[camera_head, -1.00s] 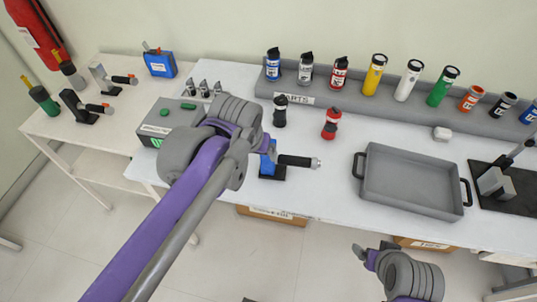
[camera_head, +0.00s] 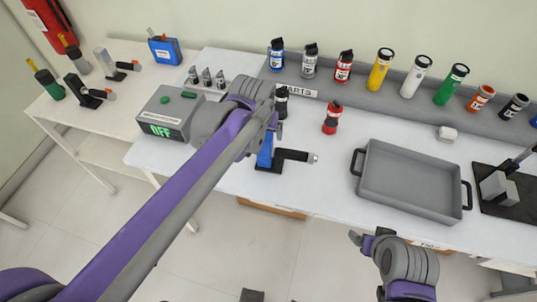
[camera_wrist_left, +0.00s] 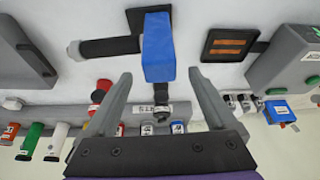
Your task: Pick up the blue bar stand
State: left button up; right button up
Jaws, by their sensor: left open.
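The blue bar stand (camera_head: 265,152) is a blue upright on a black base with a black handle pointing right. It stands near the white table's front edge. In the left wrist view the blue bar (camera_wrist_left: 158,45) lies between the two fingertips in the picture, with clear gaps on both sides. My left gripper (camera_head: 272,122) is open and empty, close to the bar's top; the arm partly hides it. Both fingers show in the left wrist view (camera_wrist_left: 160,85). My right gripper (camera_head: 370,237) hangs in front of the table, away from the stand; its opening is unclear.
A grey box with an OFF display (camera_head: 160,128) stands left of the stand. A grey tray (camera_head: 412,208) is to the right. A parts shelf (camera_head: 395,95) runs along the back.

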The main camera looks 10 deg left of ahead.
aim_at(265, 136)
pick_arm(q)
jog(key=x, duration=0.3)
jog(key=shift+f, duration=0.1)
jog(key=shift+c, duration=0.3)
grip_shut()
